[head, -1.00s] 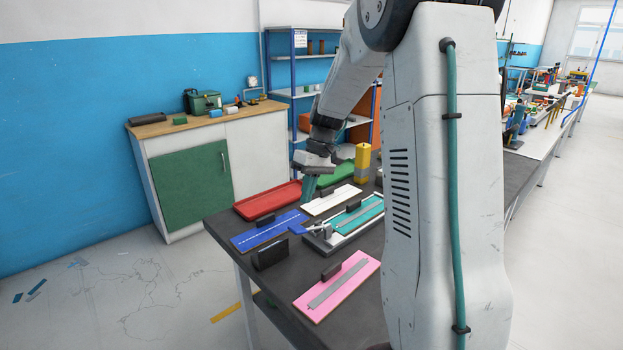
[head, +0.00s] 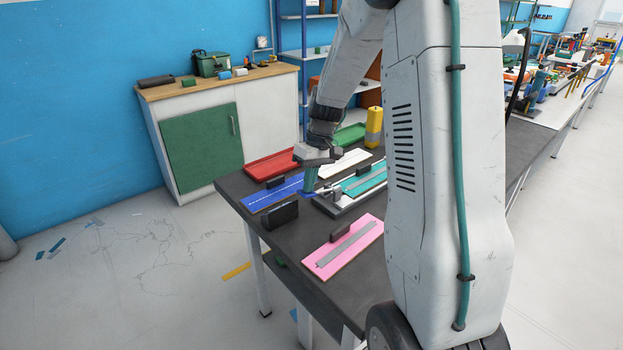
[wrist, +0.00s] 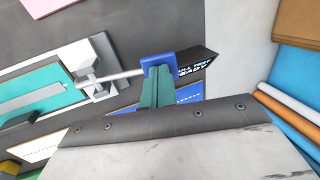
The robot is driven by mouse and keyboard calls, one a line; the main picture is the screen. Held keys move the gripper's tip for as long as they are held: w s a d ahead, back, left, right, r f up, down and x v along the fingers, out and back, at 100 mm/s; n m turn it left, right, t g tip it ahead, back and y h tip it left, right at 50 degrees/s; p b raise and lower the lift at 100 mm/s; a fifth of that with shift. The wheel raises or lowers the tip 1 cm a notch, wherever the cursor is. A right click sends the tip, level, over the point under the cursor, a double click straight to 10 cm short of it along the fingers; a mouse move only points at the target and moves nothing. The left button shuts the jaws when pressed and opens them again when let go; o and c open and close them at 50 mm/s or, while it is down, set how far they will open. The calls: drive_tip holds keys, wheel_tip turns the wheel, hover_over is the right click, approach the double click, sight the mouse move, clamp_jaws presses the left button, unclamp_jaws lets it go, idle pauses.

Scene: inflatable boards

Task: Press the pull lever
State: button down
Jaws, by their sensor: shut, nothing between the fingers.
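The pull lever is a thin metal rod with a blue paddle at its end (wrist: 160,62). It sticks out from a pale fixture (wrist: 104,62) that holds a teal board (wrist: 40,95). In the head view the blue paddle (head: 306,194) is partly hidden by my gripper (head: 309,190). My gripper's teal fingers are shut and empty, pointing down. In the wrist view the fingertips (wrist: 157,78) overlap the near edge of the paddle. They are at or just above it; I cannot tell whether they touch.
A black sign reading "PULL TEST READY" (wrist: 196,70) stands close beyond the paddle; its back shows in the head view (head: 280,215). Around are a blue board (head: 268,196), a pink board (head: 345,250), a red tray (head: 268,165) and a yellow post (head: 374,128).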

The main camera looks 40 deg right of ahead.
sight(304, 196)
drive_tip(key=a+f+h, duration=0.1)
drive_tip(key=f, duration=0.2)
drive_tip(key=shift+a+h, duration=0.4)
drive_tip(key=shift+s+a+f, duration=0.1)
drive_tip(key=shift+f, duration=0.2)
wheel_tip(304, 196, up, 14)
drive_tip(key=shift+a+r, duration=0.2)
drive_tip(key=shift+a, duration=0.15)
idle(0.5)
